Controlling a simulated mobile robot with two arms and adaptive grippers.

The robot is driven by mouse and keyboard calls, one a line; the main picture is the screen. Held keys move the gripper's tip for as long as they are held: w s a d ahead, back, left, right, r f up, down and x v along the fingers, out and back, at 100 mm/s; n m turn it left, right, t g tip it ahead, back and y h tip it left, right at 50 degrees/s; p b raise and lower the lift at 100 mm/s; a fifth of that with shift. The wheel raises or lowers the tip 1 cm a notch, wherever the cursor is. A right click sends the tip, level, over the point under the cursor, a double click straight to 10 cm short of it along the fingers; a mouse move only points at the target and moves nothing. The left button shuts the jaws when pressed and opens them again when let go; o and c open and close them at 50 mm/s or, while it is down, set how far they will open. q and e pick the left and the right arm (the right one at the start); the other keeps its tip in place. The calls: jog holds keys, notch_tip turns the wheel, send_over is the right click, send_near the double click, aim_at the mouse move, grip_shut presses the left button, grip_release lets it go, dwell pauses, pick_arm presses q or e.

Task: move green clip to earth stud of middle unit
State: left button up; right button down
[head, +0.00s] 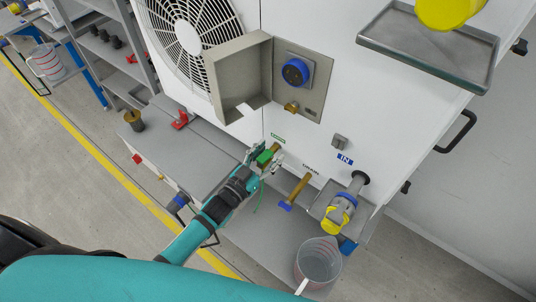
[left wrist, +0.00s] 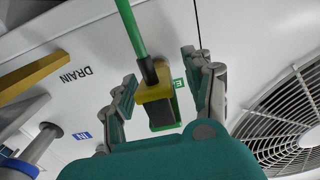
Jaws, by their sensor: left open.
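The green clip (head: 264,158) is at the end of a short brass bar (head: 276,147) below a green label (head: 278,138) on the white unit. In the left wrist view the clip (left wrist: 160,113) has a green cable (left wrist: 131,28) running up from it. My left gripper (head: 263,161) is open around the clip, with a finger on each side and gaps between. I cannot tell how firmly the clip sits on the bar. The green label (left wrist: 178,83) is partly hidden behind the clip. My right gripper is not in view.
A brass drain bar (head: 298,188) with a blue end juts out to the right. Beyond it is the IN fitting (head: 341,207) with blue and yellow parts. A clear jug (head: 318,262) stands below. An open grey box cover (head: 239,77) projects above, beside a blue socket (head: 295,71).

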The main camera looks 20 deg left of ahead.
pick_arm(q)
jog(key=v, duration=1.2)
dwell(0.3)
